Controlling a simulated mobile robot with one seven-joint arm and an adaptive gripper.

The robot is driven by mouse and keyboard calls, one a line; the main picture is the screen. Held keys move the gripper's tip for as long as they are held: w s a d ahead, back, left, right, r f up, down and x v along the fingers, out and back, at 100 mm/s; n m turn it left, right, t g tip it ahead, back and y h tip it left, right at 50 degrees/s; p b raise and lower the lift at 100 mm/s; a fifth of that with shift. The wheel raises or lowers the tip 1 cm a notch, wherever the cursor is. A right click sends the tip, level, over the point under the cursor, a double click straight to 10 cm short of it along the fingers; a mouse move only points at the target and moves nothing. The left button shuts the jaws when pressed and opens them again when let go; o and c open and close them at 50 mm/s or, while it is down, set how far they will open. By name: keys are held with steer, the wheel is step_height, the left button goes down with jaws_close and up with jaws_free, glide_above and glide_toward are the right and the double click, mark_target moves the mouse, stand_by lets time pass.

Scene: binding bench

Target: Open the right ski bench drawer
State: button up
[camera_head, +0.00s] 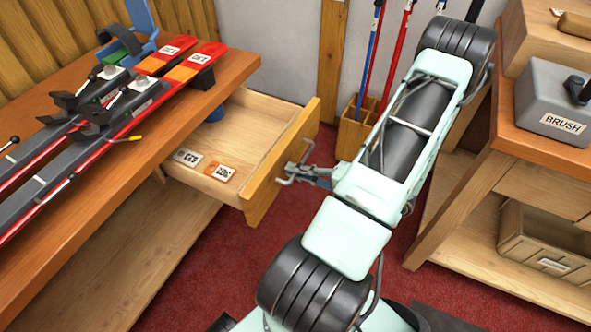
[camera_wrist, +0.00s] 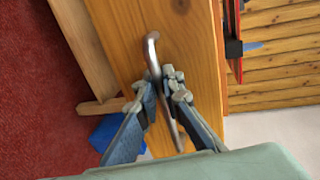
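The right drawer (camera_head: 240,125) of the ski bench (camera_head: 225,75) is pulled well out, its inside showing. Its wooden front (camera_head: 284,160) carries a metal bar handle (camera_head: 283,181). In the wrist view the drawer front (camera_wrist: 190,40) fills the middle and the handle (camera_wrist: 151,48) runs down between my fingers. My gripper (camera_head: 300,174) is at the handle, its two fingers closed in on either side of the bar; they also show in the wrist view (camera_wrist: 163,92). The lower part of the handle is partly hidden by the fingers.
Two labelled cards (camera_head: 219,172) and a blue item (camera_head: 215,114) lie in the drawer. Skis (camera_head: 100,115) rest on the bench top. A wooden pole stand (camera_head: 352,130) is behind my arm. A second bench (camera_head: 468,190) with a brush box (camera_head: 553,105) stands right. Red floor (camera_head: 215,260) lies below.

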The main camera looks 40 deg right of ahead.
steer(key=shift+o, duration=0.9)
steer(key=shift+s+d, duration=0.1)
steer(key=shift+s, duration=0.1)
steer(key=v, duration=1.1)
steer(key=shift+s, duration=0.3)
steer(key=shift+r, duration=0.1)
